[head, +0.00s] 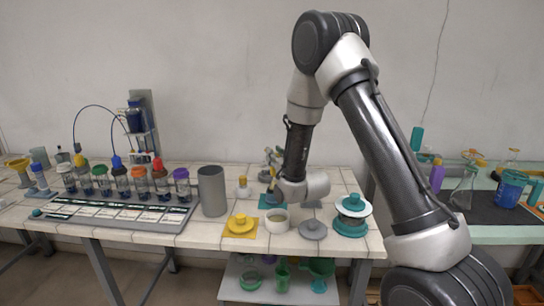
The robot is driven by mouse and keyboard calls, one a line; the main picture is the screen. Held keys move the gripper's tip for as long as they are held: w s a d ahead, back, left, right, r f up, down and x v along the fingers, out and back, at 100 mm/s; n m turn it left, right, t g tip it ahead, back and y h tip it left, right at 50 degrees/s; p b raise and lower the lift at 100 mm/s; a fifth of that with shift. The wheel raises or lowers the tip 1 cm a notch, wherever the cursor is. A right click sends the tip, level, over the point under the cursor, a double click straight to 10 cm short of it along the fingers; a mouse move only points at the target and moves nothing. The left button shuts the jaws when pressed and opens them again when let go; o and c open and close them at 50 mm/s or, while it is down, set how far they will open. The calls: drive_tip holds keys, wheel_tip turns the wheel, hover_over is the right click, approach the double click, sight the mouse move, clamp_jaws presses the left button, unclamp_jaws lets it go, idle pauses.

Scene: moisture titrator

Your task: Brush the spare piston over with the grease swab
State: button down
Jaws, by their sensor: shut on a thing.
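My arm reaches over the middle of the white tiled bench, and my gripper (273,182) is low above a small blue-teal mat (266,204). The gripper is small and partly hidden by my wrist. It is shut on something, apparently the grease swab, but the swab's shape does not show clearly. I cannot pick out the spare piston with certainty; the place at the gripper is crowded and partly covered by my wrist. Whether the swab touches anything cannot be told.
A cream cup (277,222), a yellow dish (240,226), a grey lid (313,229) and a teal-and-white spool-like stand (351,215) are close in front. A grey cylinder (212,190) stands left, beside a rack of several colour-capped jars (120,183). Glassware stands on the right bench.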

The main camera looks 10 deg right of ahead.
drive_tip(key=shift+d, duration=0.1)
idle(0.4)
drive_tip(key=shift+s+d, duration=0.3)
drive_tip(key=shift+d, duration=0.3)
drive_tip(key=shift+w+a, duration=0.15)
drive_tip(key=shift+a, duration=0.6)
drive_tip(key=shift+w+a, duration=0.2)
drive_tip(key=shift+a, duration=0.6)
